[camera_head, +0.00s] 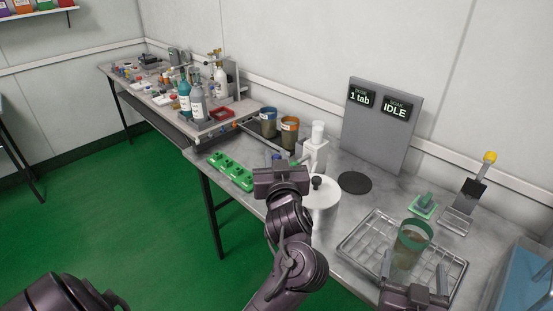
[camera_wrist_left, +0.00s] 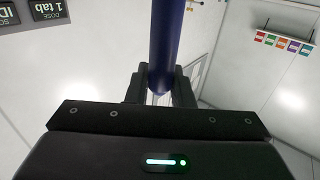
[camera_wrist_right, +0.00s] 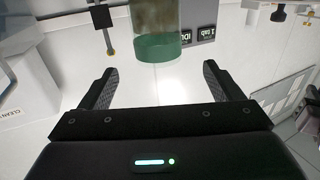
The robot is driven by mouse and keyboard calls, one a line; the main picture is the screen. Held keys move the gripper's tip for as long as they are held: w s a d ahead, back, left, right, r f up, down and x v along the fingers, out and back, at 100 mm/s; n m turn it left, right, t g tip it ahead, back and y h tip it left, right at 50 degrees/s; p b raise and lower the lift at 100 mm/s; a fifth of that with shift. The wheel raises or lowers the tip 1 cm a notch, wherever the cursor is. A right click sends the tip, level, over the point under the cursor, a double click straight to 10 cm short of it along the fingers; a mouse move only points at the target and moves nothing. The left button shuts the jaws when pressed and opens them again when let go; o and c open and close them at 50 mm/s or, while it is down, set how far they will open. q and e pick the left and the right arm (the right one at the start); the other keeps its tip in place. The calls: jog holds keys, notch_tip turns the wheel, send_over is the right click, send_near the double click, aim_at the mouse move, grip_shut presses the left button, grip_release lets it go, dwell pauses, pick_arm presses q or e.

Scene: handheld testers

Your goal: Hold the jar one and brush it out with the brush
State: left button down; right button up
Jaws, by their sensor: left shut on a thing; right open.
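A clear jar with a green rim (camera_head: 407,259) and brownish insides stands at the wire rack on the right of the table. It also shows in the right wrist view (camera_wrist_right: 157,18), just beyond the fingertips. I cannot read a label that marks it as jar one. My right gripper (camera_head: 414,268) is open and empty, its fingers pointing at this jar. My left gripper (camera_head: 279,162) is shut on a blue rod (camera_wrist_left: 167,40), over the middle of the table. The rod looks like a handle; its far end is out of view, so I cannot confirm it is the brush.
Jars with a blue rim (camera_head: 268,125) and an orange rim (camera_head: 289,135) stand at the back. A green holder strip (camera_head: 231,172), a white dispenser (camera_head: 316,150), a dark round pad (camera_head: 355,183) and a yellow-topped stand (camera_head: 475,190) are nearby. A grey panel (camera_head: 378,130) reads IDLE.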

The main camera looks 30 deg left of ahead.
aim_at(416, 223)
jog(key=shift+d+x, duration=0.2)
jog(key=shift+x, duration=5.8)
jog(key=c, duration=1.1)
jog(key=shift+o, duration=0.2)
